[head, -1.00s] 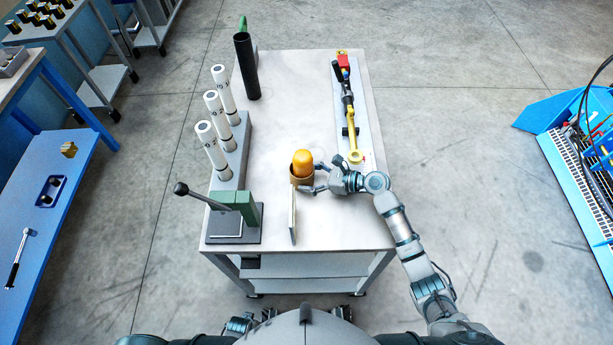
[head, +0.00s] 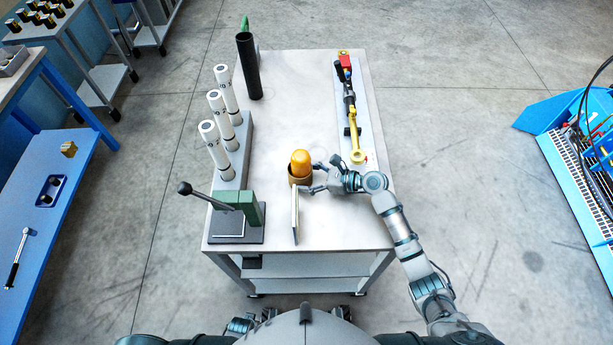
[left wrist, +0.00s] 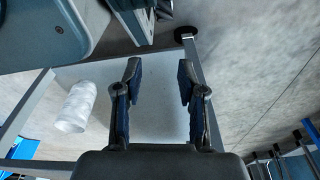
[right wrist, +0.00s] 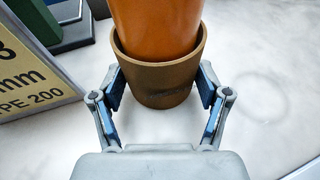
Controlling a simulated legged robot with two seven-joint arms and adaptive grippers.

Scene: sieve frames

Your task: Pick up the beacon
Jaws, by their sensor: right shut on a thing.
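The beacon (head: 300,161) is an orange dome standing upright in a brown cup (head: 299,181) on the cart top. My right gripper (head: 313,178) reaches it from the right, low down. In the right wrist view, the beacon's orange lower part (right wrist: 157,28) sits inside the cup's rim. My right gripper (right wrist: 158,90) has one finger on each side of the cup (right wrist: 160,84) and is shut on it. The dome's top is cut off there. My left gripper (left wrist: 160,78) is open and empty, low beside the cart.
A thin upright sign plate (head: 296,217) stands just in front of the cup. A green lever press (head: 238,212) and a rack (head: 237,160) of white tubes are at left. A yellow-and-black tool (head: 351,112) lies at right. The cart's middle back is clear.

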